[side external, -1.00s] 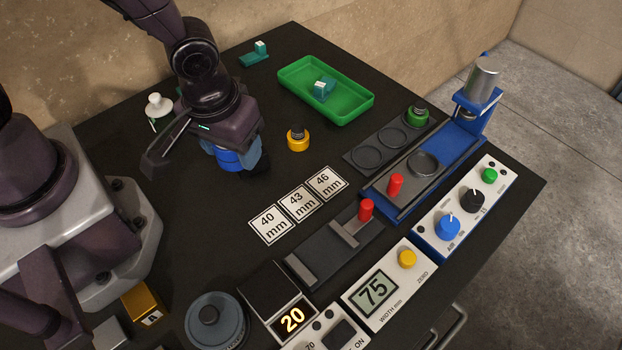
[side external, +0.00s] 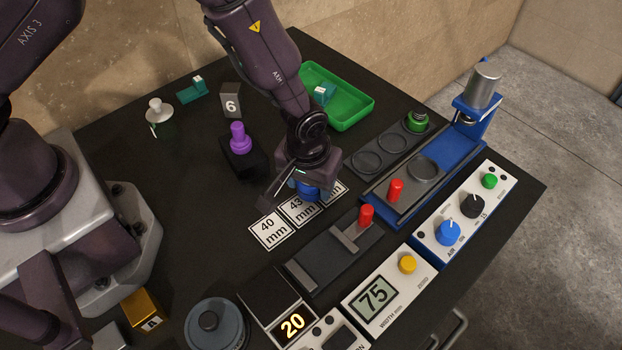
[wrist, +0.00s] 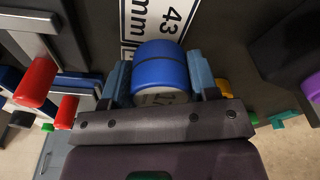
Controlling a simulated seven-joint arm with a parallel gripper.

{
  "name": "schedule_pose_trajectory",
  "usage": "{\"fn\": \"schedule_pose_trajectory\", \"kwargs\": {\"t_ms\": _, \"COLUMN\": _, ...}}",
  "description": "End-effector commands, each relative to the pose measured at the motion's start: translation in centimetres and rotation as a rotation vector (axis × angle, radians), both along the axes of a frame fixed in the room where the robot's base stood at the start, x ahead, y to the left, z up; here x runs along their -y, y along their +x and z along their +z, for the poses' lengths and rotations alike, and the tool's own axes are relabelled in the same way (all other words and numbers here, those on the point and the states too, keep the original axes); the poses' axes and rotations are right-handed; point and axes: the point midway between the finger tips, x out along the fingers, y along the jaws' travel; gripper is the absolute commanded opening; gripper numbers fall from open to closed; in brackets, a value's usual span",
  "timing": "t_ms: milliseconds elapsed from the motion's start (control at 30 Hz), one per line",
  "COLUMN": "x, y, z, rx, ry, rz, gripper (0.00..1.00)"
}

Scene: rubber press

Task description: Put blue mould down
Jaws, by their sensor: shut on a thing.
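The blue mould (side external: 308,191) is a short round cylinder. My gripper (wrist: 160,75) is shut on it, with one grey-blue finger on each side in the wrist view, where the mould (wrist: 160,65) fills the space between the fingers. In the side view my gripper (side external: 306,190) is over the row of size cards, around the 43 mm card (side external: 298,211). The 40 mm card (side external: 269,230) is uncovered, and the 46 mm card (side external: 338,190) is mostly hidden. I cannot tell whether the mould touches the cards.
A fixture with a red knob (side external: 366,215) lies right of the cards. Behind it are the dark tray with round recesses (side external: 380,152) and the blue press (side external: 470,125). A purple-topped black block (side external: 240,150) stands left of my gripper.

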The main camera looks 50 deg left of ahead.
Motion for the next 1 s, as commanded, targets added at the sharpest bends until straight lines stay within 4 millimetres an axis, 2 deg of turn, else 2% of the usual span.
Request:
{"fn": "schedule_pose_trajectory", "kwargs": {"t_ms": 567, "x": 0.02, "y": -0.02, "z": -1.03, "rx": 0.000, "ry": 0.000, "rz": -0.001, "gripper": 0.24}}
{"fn": "schedule_pose_trajectory", "kwargs": {"t_ms": 600, "x": 0.03, "y": -0.03, "z": -1.06, "rx": -0.001, "ry": 0.000, "rz": -0.001, "gripper": 0.59}}
{"fn": "schedule_pose_trajectory", "kwargs": {"t_ms": 700, "x": 0.03, "y": -0.03, "z": -1.03, "rx": 0.000, "ry": 0.000, "rz": -0.001, "gripper": 0.80}}
{"fn": "schedule_pose_trajectory", "kwargs": {"t_ms": 1000, "x": 0.03, "y": -0.01, "z": -0.81, "rx": 0.000, "ry": -0.001, "rz": -0.001, "gripper": 0.80}}
